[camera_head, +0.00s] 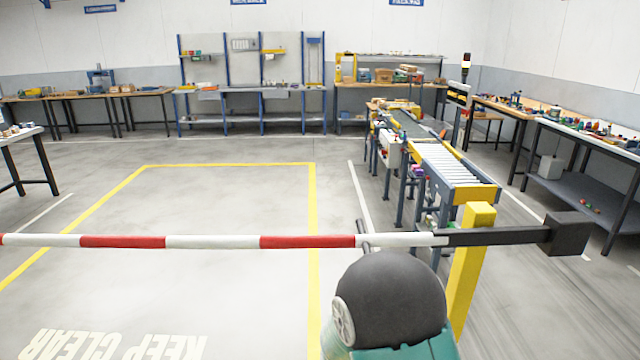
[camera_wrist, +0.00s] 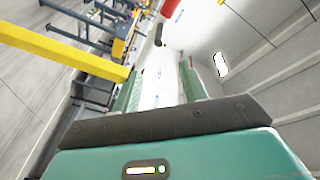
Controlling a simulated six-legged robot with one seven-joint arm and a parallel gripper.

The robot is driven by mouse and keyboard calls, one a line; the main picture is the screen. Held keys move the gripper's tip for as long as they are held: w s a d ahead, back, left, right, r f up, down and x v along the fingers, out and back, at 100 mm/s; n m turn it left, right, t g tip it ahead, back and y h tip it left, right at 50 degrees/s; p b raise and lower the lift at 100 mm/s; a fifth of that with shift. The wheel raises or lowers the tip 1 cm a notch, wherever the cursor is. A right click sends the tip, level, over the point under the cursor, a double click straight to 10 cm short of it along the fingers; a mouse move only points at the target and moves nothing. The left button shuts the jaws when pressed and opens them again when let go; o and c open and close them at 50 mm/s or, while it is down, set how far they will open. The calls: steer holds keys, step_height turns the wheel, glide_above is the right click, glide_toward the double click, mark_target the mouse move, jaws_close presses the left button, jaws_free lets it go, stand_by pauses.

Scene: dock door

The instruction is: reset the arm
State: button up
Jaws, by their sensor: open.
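My gripper (camera_wrist: 162,88) shows in the wrist view, with its two green-padded fingers apart. A pale strip shows between them, and I cannot tell whether it is near or far; I see nothing clearly held. In the head view, a dark rounded joint and teal link of my arm stand at the bottom right of centre, in front of the barrier. The fingers are not clear there.
A red-and-white barrier pole (camera_head: 212,242) lies level across the head view, with a dark block (camera_head: 568,233) at its right end. A yellow post (camera_head: 466,275) stands beside my arm. Beyond are a roller conveyor (camera_head: 450,165), workbenches and clear floor marked yellow.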

step_height(320, 180, up, 12)
steer(key=s+f+n+g+y, duration=0.1)
steer(key=s+n+g+y, duration=0.2)
steer(key=n+g+y, duration=0.25)
steer(key=s+d+r+n+g, duration=0.2)
steer(key=s, duration=0.5)
steer(key=s+d+r+n+g, duration=0.2)
steer(key=s+d, duration=0.1)
steer(key=s, duration=0.5)
steer(key=s+d+r+n+g+h, duration=0.1)
steer(key=s+d+r+n+g, duration=0.1)
steer(key=s, duration=0.5)
steer(key=shift+s+d+r+n+g, duration=0.15)
steer(key=shift+d+r+n+g, duration=0.3)
steer(key=shift+d, duration=0.3)
steer(key=shift+f, duration=0.1)
steer(key=shift+c, duration=0.7)
steer(key=shift+d, duration=0.1)
